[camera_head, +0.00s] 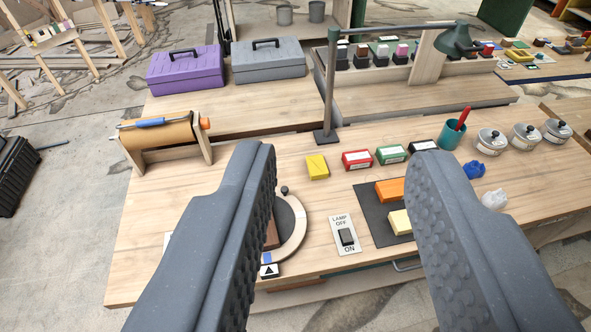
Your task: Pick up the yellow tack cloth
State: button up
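A small, flat yellow square (317,166) with crease-like lines lies on the wooden bench top, left of a red box. It looks like the yellow tack cloth. A paler yellow block (400,222) lies on a dark mat farther right, below an orange block (390,190). My gripper (345,151) is open and empty, its two dark fingers wide apart in the foreground. The yellow square shows between the fingertips in the picture, apart from both. The right finger hides part of the mat.
The lamp post (329,85) stands just behind the yellow square. Red (357,160) and green (391,154) boxes lie to its right. A round dial (290,228) and lamp switch plate (345,234) are nearer. A paper roll holder (160,140) stands left; purple (187,70) and grey (268,62) toolboxes are behind.

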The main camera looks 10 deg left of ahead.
aim_at(318, 170)
jog(key=z, duration=0.05)
jog(key=i, duration=1.05)
jog(key=u, duration=2.25)
jog(key=k, duration=0.85)
jog(key=z, duration=1.55)
